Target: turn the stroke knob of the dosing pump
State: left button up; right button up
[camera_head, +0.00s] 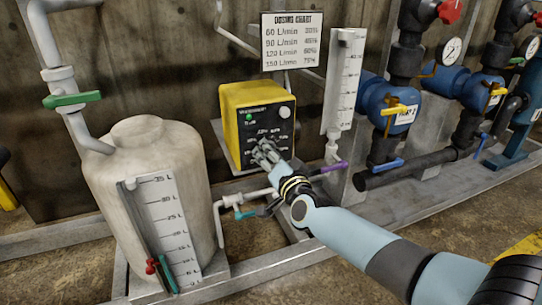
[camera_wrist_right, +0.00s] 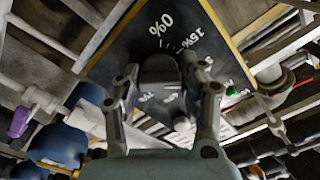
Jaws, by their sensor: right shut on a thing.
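The yellow dosing pump (camera_head: 235,95) stands on a frame behind the white tank, with a black front panel, a green light and a pale round button. My right gripper (camera_head: 266,152) is at the lower part of this panel and hides the stroke knob in the head view. In the right wrist view, the dark stroke knob (camera_wrist_right: 160,70) sits between the two fingers of my right gripper (camera_wrist_right: 163,84), which are shut on it. Percent marks, among them 0% and 15%, ring the knob on the panel (camera_wrist_right: 135,50). My left gripper is not in view.
The white tank (camera_head: 140,165) with a litre scale stands left of the pump. A dosing chart (camera_head: 292,41) hangs above it. A clear gauge column (camera_head: 343,85) is to the right, with blue pumps and dark pipes (camera_head: 430,165) beyond.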

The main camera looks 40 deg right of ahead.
jog(key=shift+f+m, duration=0.15)
jog(key=shift+m, duration=0.85)
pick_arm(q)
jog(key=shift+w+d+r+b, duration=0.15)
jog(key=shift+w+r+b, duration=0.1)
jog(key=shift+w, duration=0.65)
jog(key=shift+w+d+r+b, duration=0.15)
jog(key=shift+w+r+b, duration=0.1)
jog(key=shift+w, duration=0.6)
pick_arm(e)
jog(key=shift+a+m, duration=0.1)
jog(key=shift+m, duration=2.4)
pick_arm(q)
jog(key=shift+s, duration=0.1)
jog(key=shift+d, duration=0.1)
pick_arm(e)
jog(key=o, duration=1.2)
jog(key=shift+r, duration=0.2)
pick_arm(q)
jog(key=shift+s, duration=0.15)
pick_arm(e)
jog(key=v, duration=1.2)
